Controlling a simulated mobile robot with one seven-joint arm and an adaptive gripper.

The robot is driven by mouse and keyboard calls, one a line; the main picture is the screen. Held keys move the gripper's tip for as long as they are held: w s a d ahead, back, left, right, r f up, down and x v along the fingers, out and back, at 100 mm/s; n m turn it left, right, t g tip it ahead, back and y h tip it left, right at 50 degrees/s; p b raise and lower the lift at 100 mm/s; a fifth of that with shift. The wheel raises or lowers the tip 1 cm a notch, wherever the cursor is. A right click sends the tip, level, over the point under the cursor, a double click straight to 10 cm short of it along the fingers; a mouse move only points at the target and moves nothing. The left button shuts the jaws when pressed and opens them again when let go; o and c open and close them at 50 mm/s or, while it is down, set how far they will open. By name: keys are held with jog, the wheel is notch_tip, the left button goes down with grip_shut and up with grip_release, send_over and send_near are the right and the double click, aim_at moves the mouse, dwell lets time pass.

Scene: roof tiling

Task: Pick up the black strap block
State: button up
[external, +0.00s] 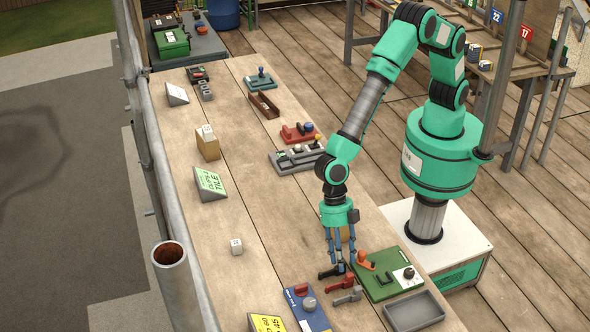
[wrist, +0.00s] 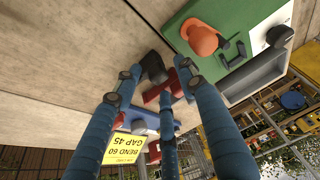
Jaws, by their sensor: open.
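A small black block (external: 330,272), which looks like the black strap block, lies on the wooden bench under my gripper. It also shows in the wrist view (wrist: 153,68), between the fingertips in the picture. My gripper (external: 340,262) points down with its blue fingers apart, and nothing is held. In the wrist view the open gripper (wrist: 156,76) spans the black block, but I cannot tell whether the fingertips are beside it or still above it. A red block (external: 340,283) lies close by, partly hidden by a finger in the wrist view. A grey block (external: 348,295) lies beyond it.
A green board (external: 382,285) with an orange knob (external: 366,262) lies close on the right, with a grey tray (external: 413,312) beside it. A blue board (external: 308,310) and a yellow sign (external: 266,322) stand at the near end. The bench left of my gripper is mostly clear.

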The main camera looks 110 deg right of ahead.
dwell(0.4)
grip_shut()
jog(key=shift+r, duration=0.1)
jog(key=shift+r, duration=0.4)
notch_tip(320, 180, up, 3)
jog(key=shift+p, duration=0.55)
jog(key=s+d+r, duration=0.1)
jog(key=s+d, duration=0.7)
jog(key=s, duration=0.5)
jog(key=shift+s+d+p, duration=0.25)
jog(key=shift+d+p, duration=0.05)
jog(key=shift+p, duration=0.15)
